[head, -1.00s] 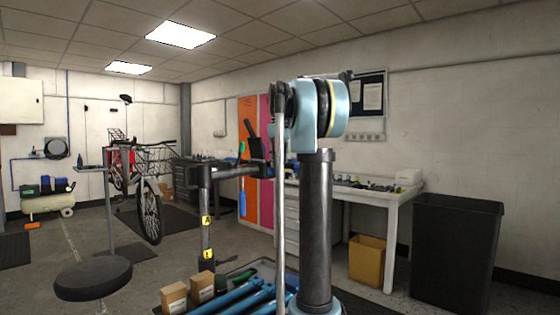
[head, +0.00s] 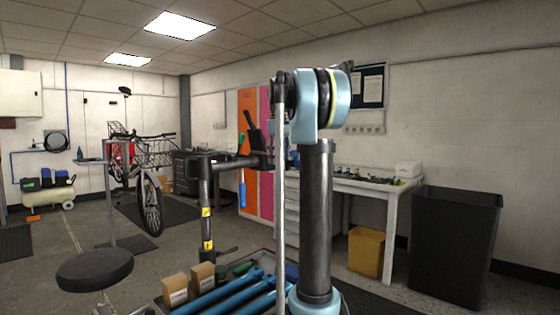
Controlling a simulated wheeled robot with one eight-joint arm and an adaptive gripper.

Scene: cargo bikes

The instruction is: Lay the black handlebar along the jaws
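A black repair stand (head: 206,215) with yellow labels stands left of my arm. Its horizontal arm (head: 236,162) reaches right toward my arm, and its jaw end is partly covered there. I cannot make out the black handlebar with certainty. My own arm, with a pale blue joint and a dark tube, fills the middle of the view. My gripper does not show clearly; the far end of my arm is hidden behind its nearer links.
A tray (head: 262,252) at the bottom holds blue tubes (head: 222,296) and small cardboard boxes (head: 176,290). A stool (head: 95,270) stands at left. A workbench (head: 362,187), yellow bin (head: 366,252) and black bin (head: 455,245) are at right. A bicycle (head: 150,200) stands behind.

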